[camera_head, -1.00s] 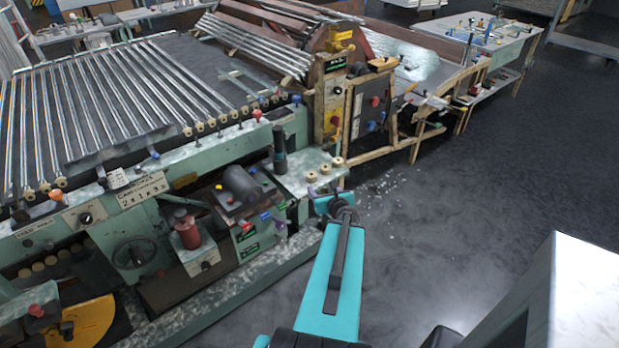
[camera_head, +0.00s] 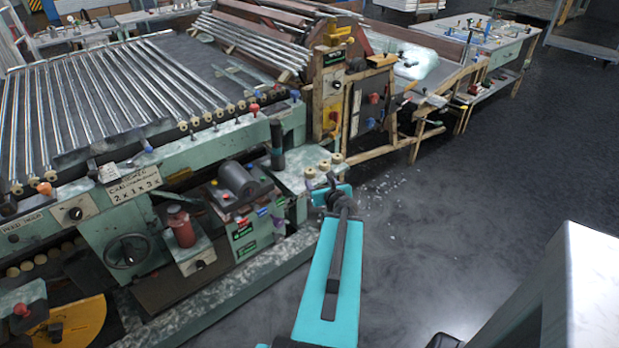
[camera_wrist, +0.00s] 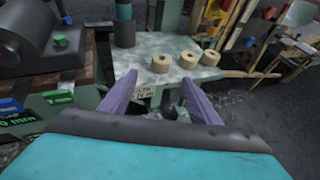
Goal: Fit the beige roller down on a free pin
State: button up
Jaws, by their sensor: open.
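Three beige rollers with dark centre holes stand in a row on a pale green ledge (camera_wrist: 225,71) at the machine's corner. In the wrist view they are the left roller (camera_wrist: 161,63), the middle roller (camera_wrist: 188,59) and the right roller (camera_wrist: 211,57). They also show small in the head view (camera_head: 325,165). My gripper (camera_wrist: 158,77) is open, its two purple fingers apart and empty, on the near side of the ledge and short of the rollers. In the head view its fingers are small and partly hidden by my wrist. I cannot make out a free pin.
A dark upright cylinder (camera_head: 277,145) stands left of the rollers; it is close in the wrist view too (camera_wrist: 124,32). A grey motor (camera_head: 246,182) sits lower left. A wooden frame (camera_head: 370,145) stands behind.

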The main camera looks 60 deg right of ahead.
aim_at(312, 174)
jog(key=shift+w+d+f+b, duration=0.3)
jog(key=shift+w+b, duration=0.05)
jog(key=shift+b, duration=1)
jog(key=shift+b+x, duration=2.45)
jog(key=shift+x, duration=0.35)
jog(key=shift+d+r, duration=0.1)
jog(key=shift+r, duration=0.05)
jog(key=shift+x, duration=2.6)
